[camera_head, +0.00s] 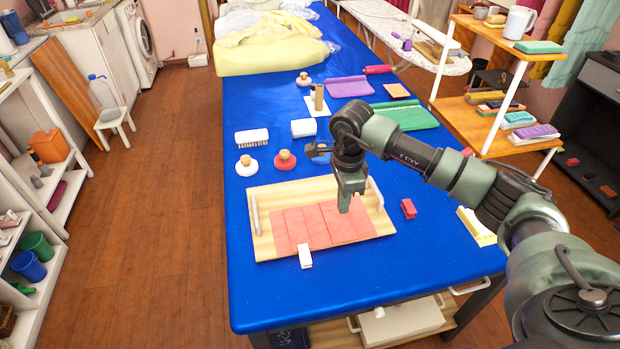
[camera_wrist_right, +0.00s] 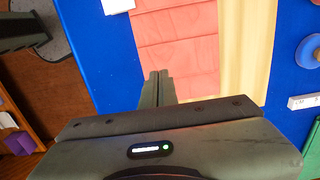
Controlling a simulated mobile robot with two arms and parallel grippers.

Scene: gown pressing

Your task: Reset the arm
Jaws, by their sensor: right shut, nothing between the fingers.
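My right arm reaches in from the right in the head view. Its gripper (camera_head: 345,203) points down above the pink pleated cloth (camera_head: 290,228), near the cloth's upper right part. In the right wrist view the gripper's fingers (camera_wrist_right: 158,82) are together with nothing between them. The cloth (camera_wrist_right: 178,40) lies in front of the fingertips. It rests flat on a wooden board (camera_head: 262,202) with white handles at both ends. I cannot tell how far the fingertips are above the cloth. My left gripper is in neither view.
A white block (camera_head: 305,256) stands at the cloth's front edge, and a red clip (camera_head: 408,208) lies right of the board. Round-knobbed pieces (camera_head: 246,166), a brush (camera_head: 252,137) and a white box (camera_head: 303,127) stand behind it. The blue table (camera_head: 275,300) is clear in front.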

